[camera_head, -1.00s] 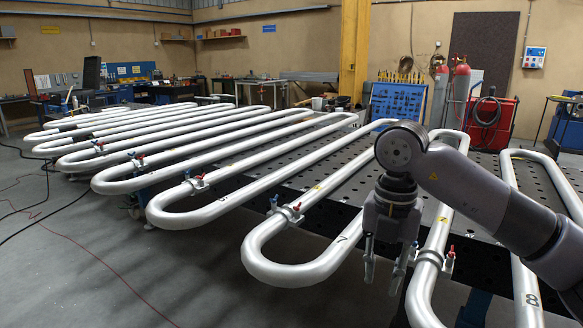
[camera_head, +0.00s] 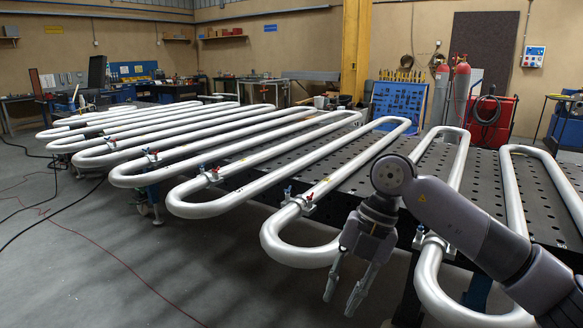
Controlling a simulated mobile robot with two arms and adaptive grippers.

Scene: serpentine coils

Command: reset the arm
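A row of silver serpentine pipe coils lies across the dark perforated table (camera_head: 335,182). One long coil's near bend (camera_head: 283,252) hangs past the table's front edge, and another bend (camera_head: 440,305) shows at the lower right. My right gripper (camera_head: 345,292) hangs tilted in front of the table edge, between these two bends in the picture. Its two fingers are apart with nothing between them. My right arm (camera_head: 450,215) comes in from the right and hides part of the coils and table. My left gripper is not in view.
Clamps with red and blue handles (camera_head: 298,199) sit on the coils near the front edge. Cables lie on the grey floor (camera_head: 110,260), otherwise open at left. Gas cylinders (camera_head: 459,95), a red cabinet (camera_head: 497,120) and a blue panel (camera_head: 398,105) stand behind.

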